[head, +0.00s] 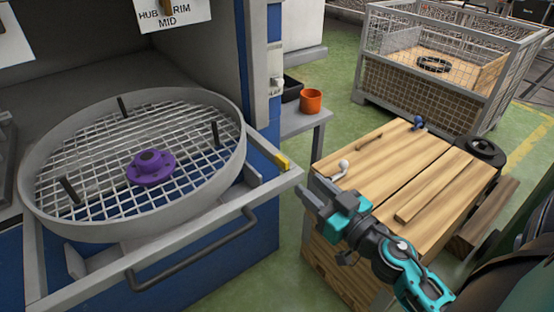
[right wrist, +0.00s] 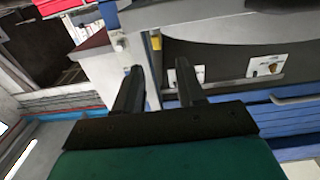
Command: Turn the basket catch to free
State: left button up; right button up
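The round grey basket (head: 236,150) with a wire mesh floor sits on a pulled-out frame at the left of the head view. A purple flanged hub (head: 151,168) lies on its mesh, among several black upright pegs. A small yellow piece (head: 283,161) sits at the frame's right corner; I cannot tell whether it is the catch. My right gripper (head: 312,196) is just right of and below that corner, apart from the yellow piece. In the right wrist view its two dark fingers (right wrist: 158,78) are apart with nothing held between them. My left gripper is out of view.
A grey bar handle (head: 190,250) runs along the frame's front. A wooden crate top (head: 400,165) with small parts stands under my right arm. An orange cup (head: 311,101) and black bin (head: 291,90) sit on a side table. A wire cage (head: 425,85) stands behind.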

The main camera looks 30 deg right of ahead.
aim_at(282, 164)
jog(key=w+p, duration=0.1)
jog(key=w, duration=1.2)
jog(key=shift+a+r+p, duration=0.1)
jog(key=shift+a+p, duration=0.1)
jog(key=shift+p, duration=0.15)
grip_shut()
